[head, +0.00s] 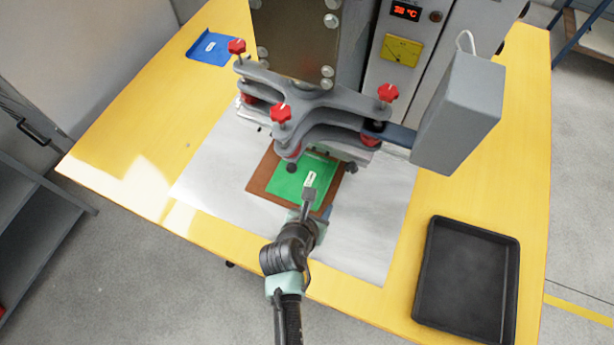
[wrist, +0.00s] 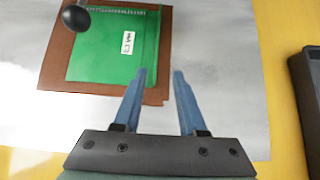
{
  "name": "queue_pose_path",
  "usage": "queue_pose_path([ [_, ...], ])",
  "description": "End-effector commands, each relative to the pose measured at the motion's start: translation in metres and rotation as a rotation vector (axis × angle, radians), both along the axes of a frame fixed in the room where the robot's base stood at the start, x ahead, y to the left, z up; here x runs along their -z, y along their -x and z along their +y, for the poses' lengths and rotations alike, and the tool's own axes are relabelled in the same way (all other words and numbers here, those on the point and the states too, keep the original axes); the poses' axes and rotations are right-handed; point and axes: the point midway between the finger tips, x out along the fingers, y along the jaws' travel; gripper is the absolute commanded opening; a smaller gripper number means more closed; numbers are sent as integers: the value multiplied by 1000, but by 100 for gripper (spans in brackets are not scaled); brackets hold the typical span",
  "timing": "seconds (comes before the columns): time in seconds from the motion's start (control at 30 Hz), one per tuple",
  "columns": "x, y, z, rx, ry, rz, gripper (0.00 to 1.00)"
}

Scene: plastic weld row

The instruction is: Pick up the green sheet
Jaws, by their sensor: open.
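The green sheet (head: 298,182) lies flat on a brown board (head: 262,172) under the front of the press in the head view. It carries a small white label and also shows in the wrist view (wrist: 105,60), where its top edge has a pale strip. My gripper (wrist: 161,72) is open, with two blue fingers apart and nothing between them. In the wrist view the fingertips are near the sheet's lower right corner. In the head view my gripper (head: 318,207) is at the sheet's near edge, and the arm hides part of the board.
The grey press with red knobs (head: 281,113) overhangs the sheet's far part. A round black knob (wrist: 75,18) is close to the sheet's upper left. A black tray (head: 467,282) stands at the right.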

Motion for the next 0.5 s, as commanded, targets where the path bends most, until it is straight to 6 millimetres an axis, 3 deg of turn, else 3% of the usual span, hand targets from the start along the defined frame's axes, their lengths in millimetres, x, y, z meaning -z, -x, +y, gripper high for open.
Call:
queue_pose_path([
  [0.23,18,-26,-1,2,0,-2,41],
  [0.5,32,-38,-6,2,0,-1,41],
])
